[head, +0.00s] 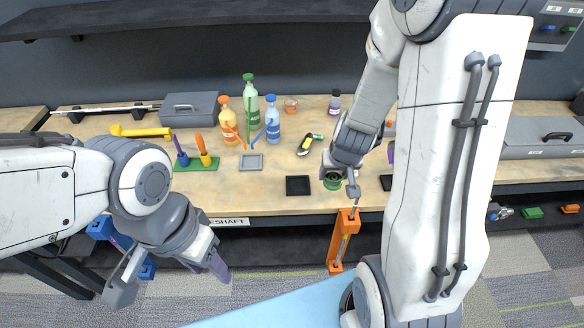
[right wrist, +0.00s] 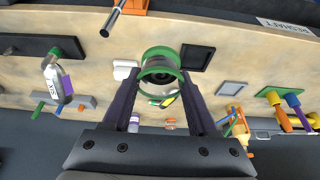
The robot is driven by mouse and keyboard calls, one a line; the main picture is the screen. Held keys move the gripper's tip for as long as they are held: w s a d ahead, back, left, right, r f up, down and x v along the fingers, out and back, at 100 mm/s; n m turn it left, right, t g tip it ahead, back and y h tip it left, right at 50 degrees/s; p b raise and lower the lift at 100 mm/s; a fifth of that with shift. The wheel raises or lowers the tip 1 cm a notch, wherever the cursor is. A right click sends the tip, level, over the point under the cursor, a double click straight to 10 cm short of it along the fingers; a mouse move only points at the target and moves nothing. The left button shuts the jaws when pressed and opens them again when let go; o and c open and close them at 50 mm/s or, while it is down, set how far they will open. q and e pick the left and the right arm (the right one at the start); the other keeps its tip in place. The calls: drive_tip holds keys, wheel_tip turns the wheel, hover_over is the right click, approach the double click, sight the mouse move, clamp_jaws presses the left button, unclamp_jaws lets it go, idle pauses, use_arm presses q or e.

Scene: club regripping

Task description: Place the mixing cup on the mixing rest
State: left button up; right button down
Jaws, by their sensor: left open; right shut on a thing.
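The mixing cup (head: 333,180), with green rims and a grey body, is between the fingers of my right gripper (right wrist: 158,84); it shows in the right wrist view too (right wrist: 160,60). That gripper is shut on it, close over the table's front part. I cannot tell whether the cup touches the table. A black square tray (head: 298,186) lies just left of the cup, and a grey square tray (head: 251,162) lies further left; both are empty. No label shows which one is the mixing rest. My left gripper (head: 170,280) is open and empty, in front of the table's edge.
Orange (head: 227,120), green (head: 250,103) and blue (head: 272,121) bottles stand behind the trays. A green rack (head: 197,164) with purple and orange tools stands at left. A yellow-green tool (head: 310,144) lies behind the cup. An orange bracket (head: 343,240) hangs at the front edge.

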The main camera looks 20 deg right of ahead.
drive_tip(key=w+a+f, duration=0.2)
drive_tip(key=w, duration=0.1)
drive_tip(key=w+a+f+p, duration=0.1)
drive_tip(key=w+f, duration=0.1)
drive_tip(key=w, duration=0.2)
drive_tip(key=w+a+f+p, duration=0.1)
drive_tip(key=w+a+f, duration=0.1)
drive_tip(key=w, duration=0.1)
drive_tip(key=shift+w+a+f, duration=0.15)
drive_tip(key=shift+a+f, duration=0.1)
drive_tip(key=shift+a, duration=0.1)
drive_tip(key=shift+w+f, duration=0.1)
drive_tip(key=shift+f, duration=0.2)
drive_tip(key=shift+f+b, duration=1)
drive_tip(key=shift+f, duration=0.85)
drive_tip(key=shift+f, duration=0.1)
drive_tip(key=shift+c, duration=0.9)
unclamp_jaws()
